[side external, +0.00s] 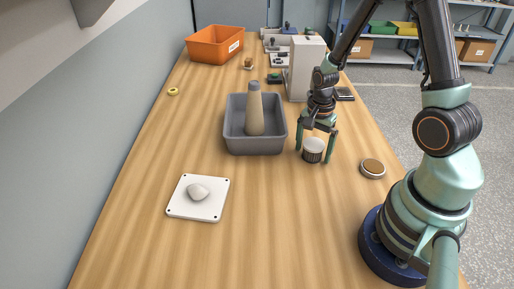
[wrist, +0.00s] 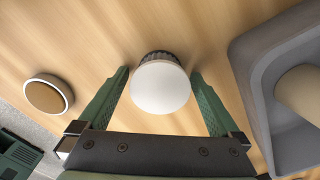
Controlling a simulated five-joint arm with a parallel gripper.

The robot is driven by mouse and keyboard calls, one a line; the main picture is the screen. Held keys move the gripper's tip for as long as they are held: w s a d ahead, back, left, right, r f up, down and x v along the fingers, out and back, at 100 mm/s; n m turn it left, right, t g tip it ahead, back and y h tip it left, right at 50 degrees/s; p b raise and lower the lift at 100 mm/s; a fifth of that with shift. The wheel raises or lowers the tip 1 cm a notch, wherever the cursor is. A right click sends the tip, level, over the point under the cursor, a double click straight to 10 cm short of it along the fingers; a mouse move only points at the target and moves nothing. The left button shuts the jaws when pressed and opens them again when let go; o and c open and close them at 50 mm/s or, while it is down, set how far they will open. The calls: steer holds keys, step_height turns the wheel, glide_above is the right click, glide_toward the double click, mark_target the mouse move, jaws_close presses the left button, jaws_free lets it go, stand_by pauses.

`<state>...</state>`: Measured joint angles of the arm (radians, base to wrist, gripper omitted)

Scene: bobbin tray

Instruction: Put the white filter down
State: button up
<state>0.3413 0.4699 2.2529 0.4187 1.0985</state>
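The white filter (side external: 313,146) is a short round piece with a white top and a dark ribbed side. It stands upright and appears to rest on the wooden table, right of the grey tray. My gripper (side external: 316,157) is over it with one finger on each side. In the wrist view the filter (wrist: 160,87) is between the two fingertips of my gripper (wrist: 161,74), with a small gap at each side. The fingers are open and do not seem to touch it. The filter's underside is hidden.
The grey tray (side external: 233,137) with a tan cone (side external: 255,112) is close on the left. A round brown-topped disc (side external: 373,167) lies to the right. A white plate (side external: 181,207) with a pale lump (side external: 198,191) lies front left. An orange bin (side external: 208,46) stands far back.

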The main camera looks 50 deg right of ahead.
mark_target(314, 143)
steer(key=shift+r, duration=0.1)
step_height(314, 143, up, 12)
steer(key=s+a+r+n+t, duration=0.2)
steer(key=a+r+n+t, duration=0.3)
steer(key=a+r+n, duration=0.5)
step_height(314, 143, up, 3)
steer(key=n, duration=0.6)
steer(key=shift+a+f+t, duration=0.2)
steer(key=shift+a+t, duration=0.1)
steer(key=shift+a, duration=0.1)
stand_by(0.6)
